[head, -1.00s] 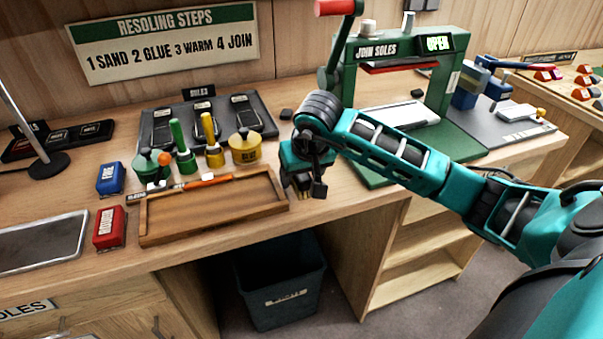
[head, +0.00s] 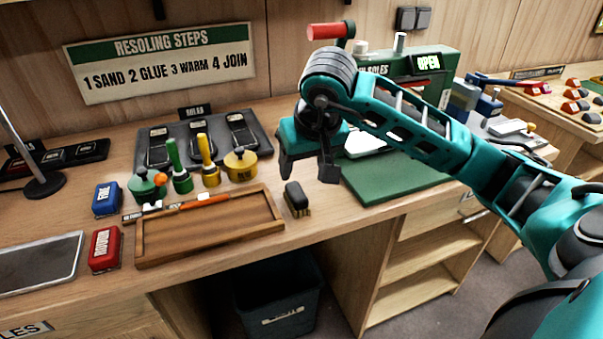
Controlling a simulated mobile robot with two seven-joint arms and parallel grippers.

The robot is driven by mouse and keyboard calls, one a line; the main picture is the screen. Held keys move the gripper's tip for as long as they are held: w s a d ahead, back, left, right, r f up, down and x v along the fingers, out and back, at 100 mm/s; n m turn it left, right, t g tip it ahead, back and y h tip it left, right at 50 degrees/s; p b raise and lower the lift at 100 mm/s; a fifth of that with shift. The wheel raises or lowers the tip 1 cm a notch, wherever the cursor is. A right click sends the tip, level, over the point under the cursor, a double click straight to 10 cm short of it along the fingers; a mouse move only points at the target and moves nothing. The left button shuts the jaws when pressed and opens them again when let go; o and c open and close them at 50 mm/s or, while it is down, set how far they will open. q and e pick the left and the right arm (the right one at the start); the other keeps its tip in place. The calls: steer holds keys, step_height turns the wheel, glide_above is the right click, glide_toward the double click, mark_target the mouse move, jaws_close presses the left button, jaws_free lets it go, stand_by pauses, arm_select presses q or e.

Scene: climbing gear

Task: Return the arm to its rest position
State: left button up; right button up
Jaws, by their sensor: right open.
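My right arm comes in from the right in the head view, teal and black. My right gripper (head: 306,178) is open and empty, raised above the bench between the wooden tray and the green press. A small dark brush (head: 297,198) with tan bristles stands on the bench just below the gripper, apart from its fingers. My left gripper is not in view.
The wooden tray (head: 205,247) lies left of the brush. The green join-soles press (head: 400,182) stands behind my arm, partly hidden by it. Red (head: 105,248) and blue (head: 107,199) blocks sit at left. A dark bin (head: 270,300) is below the bench edge.

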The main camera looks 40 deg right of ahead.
steer(key=shift+s+r, duration=0.15)
steer(key=shift+r, duration=0.15)
